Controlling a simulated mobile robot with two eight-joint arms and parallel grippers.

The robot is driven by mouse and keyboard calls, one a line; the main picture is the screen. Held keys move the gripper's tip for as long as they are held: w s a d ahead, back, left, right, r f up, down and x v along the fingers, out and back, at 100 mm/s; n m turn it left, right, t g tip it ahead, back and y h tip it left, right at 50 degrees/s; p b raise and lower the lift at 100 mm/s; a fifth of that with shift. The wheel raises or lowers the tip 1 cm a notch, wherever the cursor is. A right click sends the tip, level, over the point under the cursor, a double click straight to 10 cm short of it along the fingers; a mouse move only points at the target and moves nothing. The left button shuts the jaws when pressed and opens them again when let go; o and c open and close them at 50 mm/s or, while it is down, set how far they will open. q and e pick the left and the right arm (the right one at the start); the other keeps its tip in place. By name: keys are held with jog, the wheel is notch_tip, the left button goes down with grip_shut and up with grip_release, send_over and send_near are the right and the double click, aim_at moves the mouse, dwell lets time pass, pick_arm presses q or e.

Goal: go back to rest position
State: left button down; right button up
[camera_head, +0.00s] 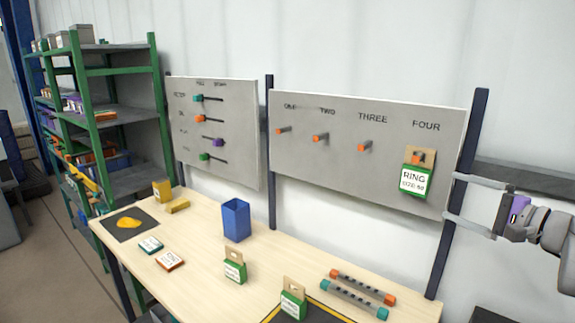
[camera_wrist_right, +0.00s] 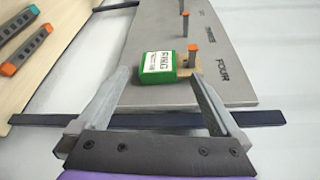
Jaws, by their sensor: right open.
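My right gripper (camera_head: 450,198) is at the right side of the head view, beside the right edge of the hook board (camera_head: 300,155). Its two fingers are spread and nothing is between them. In the right wrist view the open fingers (camera_wrist_right: 155,100) point toward the board. A green and white RING packet (camera_head: 416,180) hangs on the hook under FOUR; it also shows in the wrist view (camera_wrist_right: 158,68), apart from the fingers. The hooks (camera_head: 320,138) under ONE, TWO and THREE are bare. My left gripper is not in view.
The table (camera_head: 200,260) holds a blue bin (camera_head: 236,219), two green packets (camera_head: 235,268), two rods (camera_head: 355,291), small flat boxes (camera_head: 168,261) and yellow items. A slider board (camera_head: 215,130) stands left. A green shelf (camera_head: 110,120) stands at far left. A dark post (camera_head: 460,200) is close to my right gripper.

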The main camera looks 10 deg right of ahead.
jog(key=s+a+f+n+g+p, duration=0.1)
jog(key=s+a+f+n+g, duration=0.2)
jog(key=a+f, duration=0.75)
jog(key=a+f+n+g+p, duration=0.1)
jog(key=a+f+n+g, duration=0.2)
jog(key=a+f+g, duration=0.7)
jog(key=s+a+f+n+h, duration=0.1)
jog(key=s+a+f+n, duration=0.2)
jog(key=s+a+f, duration=0.1)
jog(key=s+a+f+n+t+h+p, duration=0.1)
jog(key=s+a+f+n+h, duration=0.1)
jog(key=s+a+f+n, duration=0.2)
jog(key=s+a+f+n+t+h, duration=0.1)
jog(key=s+a+f+n, duration=0.2)
jog(key=s+f, duration=0.3)
jog(key=shift+s+a+h, duration=0.2)
jog(key=shift+s+a, duration=0.05)
jog(key=shift+s, duration=0.3)
jog(key=shift+s+a+h, duration=0.2)
jog(key=shift+s, duration=0.3)
jog(key=shift+s+d+f+n, duration=0.1)
jog(key=shift+s+f+n, duration=0.1)
jog(key=shift+f+n, duration=0.15)
jog(key=shift+r, duration=0.1)
